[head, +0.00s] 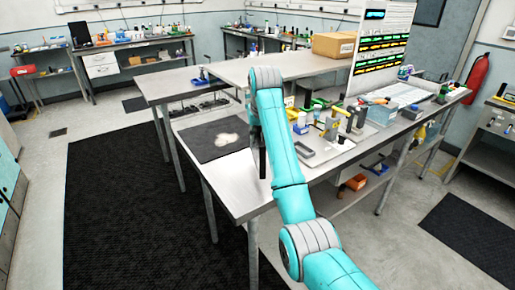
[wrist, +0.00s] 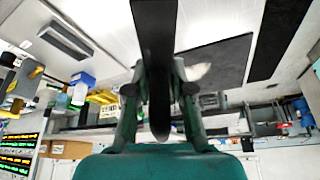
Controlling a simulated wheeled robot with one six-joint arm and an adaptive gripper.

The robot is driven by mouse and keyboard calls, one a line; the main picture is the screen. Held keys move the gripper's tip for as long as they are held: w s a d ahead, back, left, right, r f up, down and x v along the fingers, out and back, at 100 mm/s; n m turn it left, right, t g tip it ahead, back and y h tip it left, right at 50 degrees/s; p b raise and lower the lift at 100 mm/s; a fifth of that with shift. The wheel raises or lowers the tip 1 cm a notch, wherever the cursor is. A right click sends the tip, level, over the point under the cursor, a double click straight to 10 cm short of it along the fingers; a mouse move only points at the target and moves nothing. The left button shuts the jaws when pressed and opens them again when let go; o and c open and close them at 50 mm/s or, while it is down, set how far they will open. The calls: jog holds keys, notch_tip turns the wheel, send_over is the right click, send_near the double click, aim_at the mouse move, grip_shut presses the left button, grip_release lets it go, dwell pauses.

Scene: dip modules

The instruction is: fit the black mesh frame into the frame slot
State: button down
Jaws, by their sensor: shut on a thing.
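My gripper (wrist: 160,92) is shut on a long, flat black piece (wrist: 154,45), seen nearly edge-on in the wrist view. I take it to be the black mesh frame, though no mesh pattern can be made out. In the head view a dark upright strip of it (head: 262,160) shows beside my teal arm, above the near edge of the workbench. My arm hides most of the gripper there. I cannot pick out the frame slot for certain; a small grey open-topped holder (head: 304,151) stands on the bench just right of my arm.
The workbench (head: 245,190) holds a dark mat (head: 205,142) with a pale patch, left of my arm. Tools, small bins and a blue box (head: 382,113) crowd its right side. A cardboard box (head: 333,45) and a tall display board (head: 383,40) stand behind. Floor at left is clear.

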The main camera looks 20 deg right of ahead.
jog(key=shift+f, duration=2.4)
jog(key=c, duration=1)
grip_release()
